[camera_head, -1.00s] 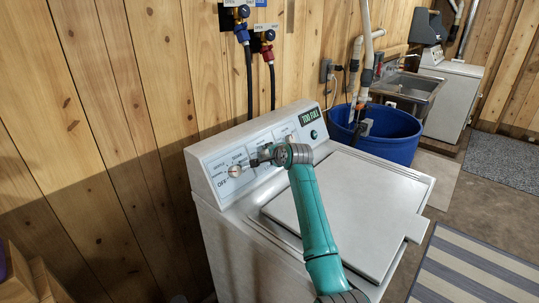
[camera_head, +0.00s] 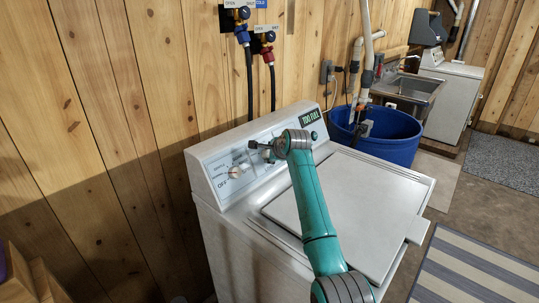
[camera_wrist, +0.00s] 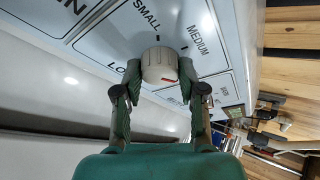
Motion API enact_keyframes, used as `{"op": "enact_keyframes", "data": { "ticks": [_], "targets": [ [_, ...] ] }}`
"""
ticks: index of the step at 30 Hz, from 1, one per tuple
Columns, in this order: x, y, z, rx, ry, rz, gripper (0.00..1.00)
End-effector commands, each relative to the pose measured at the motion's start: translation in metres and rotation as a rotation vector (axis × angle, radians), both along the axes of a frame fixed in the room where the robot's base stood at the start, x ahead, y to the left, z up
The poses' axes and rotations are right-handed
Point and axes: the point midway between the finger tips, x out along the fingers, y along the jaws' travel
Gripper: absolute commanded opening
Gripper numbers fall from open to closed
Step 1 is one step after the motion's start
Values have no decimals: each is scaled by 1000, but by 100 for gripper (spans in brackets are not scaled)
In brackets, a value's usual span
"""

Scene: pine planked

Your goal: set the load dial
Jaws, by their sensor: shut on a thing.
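The load dial (camera_wrist: 159,57) is a pale round knob on the washer's sloped control panel, with a short red mark on its near side in the wrist view. SMALL and MEDIUM are printed beyond it, and a partly covered label starting LO is at its left. My gripper (camera_wrist: 160,75) has one finger on each side of the knob and is shut on it. In the head view, my gripper (camera_head: 261,148) is at the panel and hides the dial. The washer's display (camera_head: 310,116) reads TOO FULL.
Another dial (camera_head: 234,172), beside the word OFF, is on the panel's left part. The washer lid (camera_head: 355,200) is closed below my arm. A blue tub (camera_head: 400,150) and a sink (camera_head: 410,88) stand to the right. Hoses hang behind the panel.

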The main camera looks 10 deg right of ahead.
Motion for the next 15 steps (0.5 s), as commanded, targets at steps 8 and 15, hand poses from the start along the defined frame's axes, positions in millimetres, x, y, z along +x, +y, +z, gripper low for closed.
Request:
{"op": "enact_keyframes", "data": {
  "ticks": [8, 15],
  "targets": [
    [0, 0, 0, 1, 0, -1, 43],
    [0, 0, 0, 0, 0, 0, 65]
  ]
}}
